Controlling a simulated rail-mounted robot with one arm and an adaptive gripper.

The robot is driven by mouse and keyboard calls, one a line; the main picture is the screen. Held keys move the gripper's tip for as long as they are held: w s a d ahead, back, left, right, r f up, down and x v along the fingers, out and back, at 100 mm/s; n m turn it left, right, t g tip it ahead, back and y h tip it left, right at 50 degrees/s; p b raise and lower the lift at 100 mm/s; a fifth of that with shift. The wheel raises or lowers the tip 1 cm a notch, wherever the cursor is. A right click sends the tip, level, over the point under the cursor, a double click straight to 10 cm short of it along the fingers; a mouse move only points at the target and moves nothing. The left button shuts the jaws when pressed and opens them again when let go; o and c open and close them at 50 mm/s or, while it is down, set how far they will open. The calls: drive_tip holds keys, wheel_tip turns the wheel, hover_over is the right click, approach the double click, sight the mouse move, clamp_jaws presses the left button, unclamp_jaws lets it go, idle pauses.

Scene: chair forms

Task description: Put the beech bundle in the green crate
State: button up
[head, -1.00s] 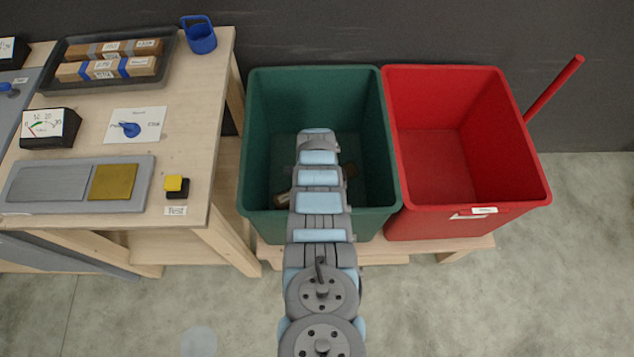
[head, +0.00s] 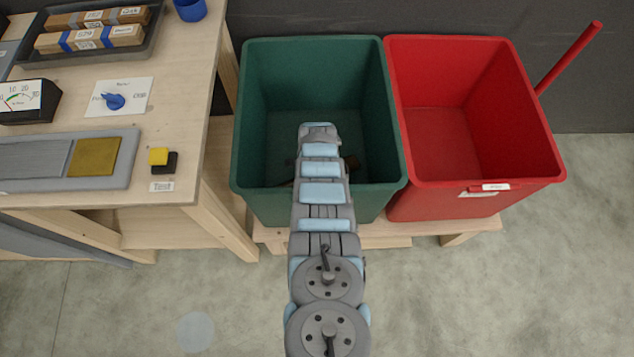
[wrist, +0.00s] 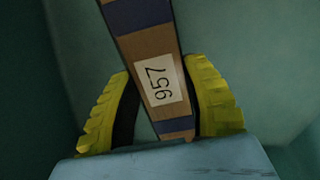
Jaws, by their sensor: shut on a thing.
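My gripper (wrist: 160,105) has its yellow ribbed fingers on both sides of a brown wooden bundle (wrist: 150,50) in the wrist view. The bundle has dark blue bands and a white label that reads 957 upside down. I take it for the beech bundle. The green crate (head: 315,72) stands left of the red crate in the head view. My arm reaches down into it, and green walls surround the bundle in the wrist view. My arm hides the gripper in the head view. Whether the bundle touches the crate floor, I cannot tell.
The red crate (head: 435,75) stands beside the green one, with a red pole behind it. The workbench at left holds a black tray (head: 150,45) with wrapped bundles, a dial card (head: 120,95), a gauge (head: 28,100) and a yellow-black switch (head: 160,158).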

drive_tip(key=shift+f+b, duration=1.8)
drive_tip(key=shift+w, duration=0.1)
drive_tip(key=shift+f, duration=0.2)
drive_tip(key=o, duration=1.2)
drive_tip(key=shift+c, duration=0.2)
drive_tip(key=shift+r, duration=0.1)
wheel_tip(320, 180, up, 12)
drive_tip(key=p, duration=1.1)
drive_tip(key=shift+r, duration=0.1)
drive_tip(key=shift+p, duration=0.3)
